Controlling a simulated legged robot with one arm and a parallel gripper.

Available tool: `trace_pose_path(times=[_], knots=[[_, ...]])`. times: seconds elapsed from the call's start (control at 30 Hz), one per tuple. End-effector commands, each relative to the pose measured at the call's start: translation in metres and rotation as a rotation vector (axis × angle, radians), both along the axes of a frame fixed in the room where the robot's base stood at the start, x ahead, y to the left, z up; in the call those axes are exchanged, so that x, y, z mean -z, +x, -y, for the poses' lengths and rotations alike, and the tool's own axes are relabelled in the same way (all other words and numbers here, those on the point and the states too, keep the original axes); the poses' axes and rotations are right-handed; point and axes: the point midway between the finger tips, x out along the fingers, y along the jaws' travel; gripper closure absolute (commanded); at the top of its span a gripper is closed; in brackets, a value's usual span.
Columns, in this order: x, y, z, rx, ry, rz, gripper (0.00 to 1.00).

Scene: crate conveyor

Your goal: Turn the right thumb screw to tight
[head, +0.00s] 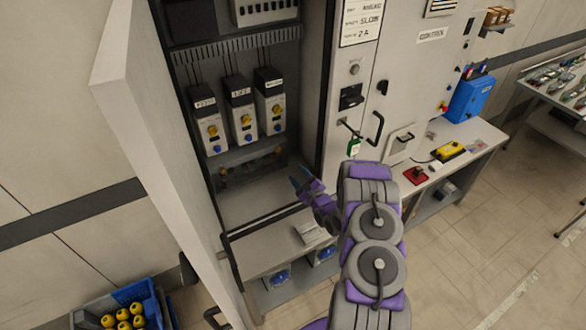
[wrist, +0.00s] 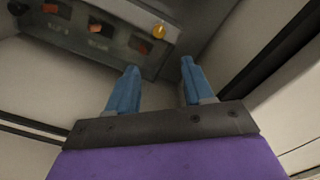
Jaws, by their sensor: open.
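A dark panel strip (head: 250,170) runs low inside the open cabinet, under the row of modules. A small brass-yellow thumb screw (wrist: 158,31) stands at its right end in the wrist view, and the right end also shows a small screw in the head view (head: 280,151). Another small yellow screw (head: 223,172) shows at the strip's left end. My gripper (wrist: 158,72) is open with nothing between its blue fingers. The right screw lies beyond the fingertips, roughly between them in the picture, apart from them. In the head view my gripper (head: 303,179) is at the cabinet opening, right of the strip.
Several modules (head: 241,112) with yellow and blue knobs stand above the strip. Orange pieces (wrist: 138,45) sit along the strip. The cabinet's open door (head: 160,140) is at left, its frame (head: 318,110) at right. A workbench (head: 455,170) stands further right.

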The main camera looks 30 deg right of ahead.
Motion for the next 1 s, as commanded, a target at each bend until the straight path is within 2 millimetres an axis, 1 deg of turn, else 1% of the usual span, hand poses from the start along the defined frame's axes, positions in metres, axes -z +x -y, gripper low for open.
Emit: trace_pose_path(times=[0.03,0.1,0.2,0.3,0.87,1.0], knots=[[0.001,-0.009,0.001,0.004,0.003,-0.003,0.48],[0.002,-0.019,0.002,0.002,0.003,-0.006,0.48],[0.001,-0.028,0.002,0.002,0.001,-0.004,0.48],[0.0,-0.033,0.002,0.001,0.0,-0.002,0.48],[0.0,-0.034,0.001,0.0,-0.001,-0.002,0.48],[-0.002,-0.03,0.001,-0.004,-0.058,-0.034,0.48]])
